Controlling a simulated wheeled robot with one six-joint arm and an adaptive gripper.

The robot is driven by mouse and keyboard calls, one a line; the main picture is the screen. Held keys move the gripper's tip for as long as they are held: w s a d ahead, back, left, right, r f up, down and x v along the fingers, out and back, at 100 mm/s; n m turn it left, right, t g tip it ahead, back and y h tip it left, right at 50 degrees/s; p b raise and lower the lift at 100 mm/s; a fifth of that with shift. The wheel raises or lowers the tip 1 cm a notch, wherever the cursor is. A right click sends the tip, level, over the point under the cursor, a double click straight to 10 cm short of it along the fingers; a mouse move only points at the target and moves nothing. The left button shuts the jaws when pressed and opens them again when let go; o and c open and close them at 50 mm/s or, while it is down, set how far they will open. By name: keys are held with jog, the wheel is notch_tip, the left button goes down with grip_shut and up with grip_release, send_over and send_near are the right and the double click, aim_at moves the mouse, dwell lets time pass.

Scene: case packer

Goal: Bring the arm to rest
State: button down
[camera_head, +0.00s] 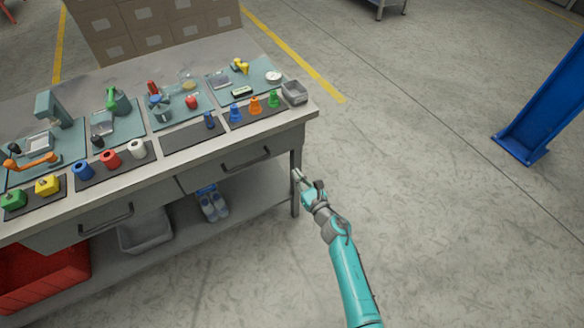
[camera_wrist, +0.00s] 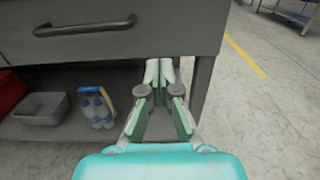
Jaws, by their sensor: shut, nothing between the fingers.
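My gripper (camera_head: 297,177) is at the end of my teal arm, in front of the workbench (camera_head: 236,190) near its right front leg. The wrist view also shows my gripper (camera_wrist: 159,72), with its fingers together and nothing between them. The fingertips appear just below the drawer front in that view. I cannot tell whether they touch the bench leg.
A drawer handle (camera_wrist: 85,27) is at upper left in the wrist view. Bottles (camera_head: 213,204) and a grey bin (camera_head: 145,231) are on the lower shelf, beside a red crate (camera_head: 40,275). A blue post (camera_head: 545,105) stands at right. The floor between is clear.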

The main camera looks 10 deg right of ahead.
jog(key=shift+s+d, duration=0.15)
jog(key=shift+s, duration=0.45)
jog(key=s+d+m+h, duration=0.2)
jog(key=s+m+h, duration=0.2)
jog(key=s+m, duration=2.2)
jog(key=s+d+r+m+g, duration=0.1)
jog(key=s+r+m, duration=0.5)
jog(key=s, duration=0.7)
jog(key=s+d+r+m+g+h, duration=0.1)
jog(key=s+d+r+m, duration=0.1)
jog(key=s+r+m, duration=0.5)
jog(key=s+r, duration=0.3)
jog(key=s, duration=0.3)
jog(key=shift+r+m+h, duration=0.3)
jog(key=shift+s, duration=0.1)
